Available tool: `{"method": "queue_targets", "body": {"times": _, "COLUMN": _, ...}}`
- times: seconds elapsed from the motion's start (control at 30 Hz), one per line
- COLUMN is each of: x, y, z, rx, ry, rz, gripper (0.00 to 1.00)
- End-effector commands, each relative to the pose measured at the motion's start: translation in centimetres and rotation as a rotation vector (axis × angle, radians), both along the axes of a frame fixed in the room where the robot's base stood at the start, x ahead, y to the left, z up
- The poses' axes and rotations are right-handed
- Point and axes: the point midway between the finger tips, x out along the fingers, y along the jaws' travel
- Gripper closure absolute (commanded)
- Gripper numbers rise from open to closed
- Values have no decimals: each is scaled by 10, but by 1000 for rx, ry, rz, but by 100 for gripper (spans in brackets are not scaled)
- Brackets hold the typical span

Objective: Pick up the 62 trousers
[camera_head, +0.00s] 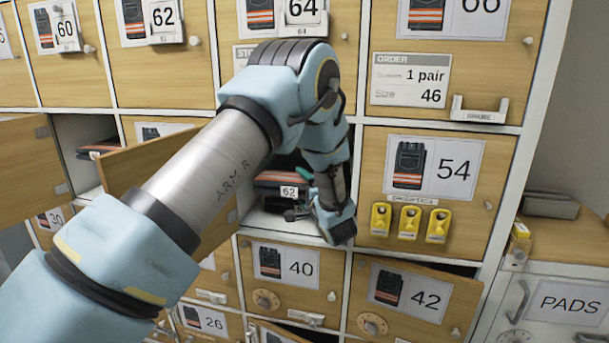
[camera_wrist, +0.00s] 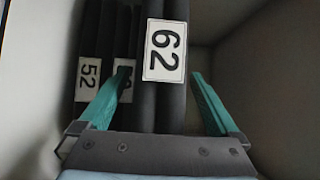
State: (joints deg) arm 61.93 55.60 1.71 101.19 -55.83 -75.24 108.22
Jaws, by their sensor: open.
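The 62 trousers (camera_wrist: 165,100) are dark and folded, with a white 62 tag, on a stack in an open compartment. In the head view the 62 tag (camera_head: 289,191) shows at the front of the stack, partly beside my arm. My gripper (camera_wrist: 159,73) is open, with its teal fingers on either side of the 62 trousers in the wrist view. The left fingertip overlaps the edge of a neighbouring tag, whose number is hidden. I cannot tell whether the fingers touch the cloth. My gripper (camera_head: 297,196) also shows at the compartment mouth in the head view.
Trousers tagged 52 (camera_wrist: 88,78) lie in the same stack. Pale compartment walls (camera_wrist: 265,75) stand on both sides, with free room on the right in the wrist view.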

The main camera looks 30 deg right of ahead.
Motion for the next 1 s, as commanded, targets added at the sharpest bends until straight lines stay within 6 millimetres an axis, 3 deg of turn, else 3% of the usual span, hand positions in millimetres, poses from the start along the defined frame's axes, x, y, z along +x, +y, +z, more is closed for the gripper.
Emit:
{"method": "queue_targets", "body": {"times": 0.1, "x": 0, "y": 0, "z": 0, "rx": 0, "ry": 0, "rz": 0, "gripper": 4}}
{"method": "queue_targets", "body": {"times": 0.9, "x": -1, "y": 0, "z": 0, "rx": -1, "ry": 0, "rz": 0, "gripper": 94}}
{"method": "queue_targets", "body": {"times": 1.0, "x": -1, "y": 0, "z": 0, "rx": -1, "ry": 0, "rz": 0, "gripper": 100}}
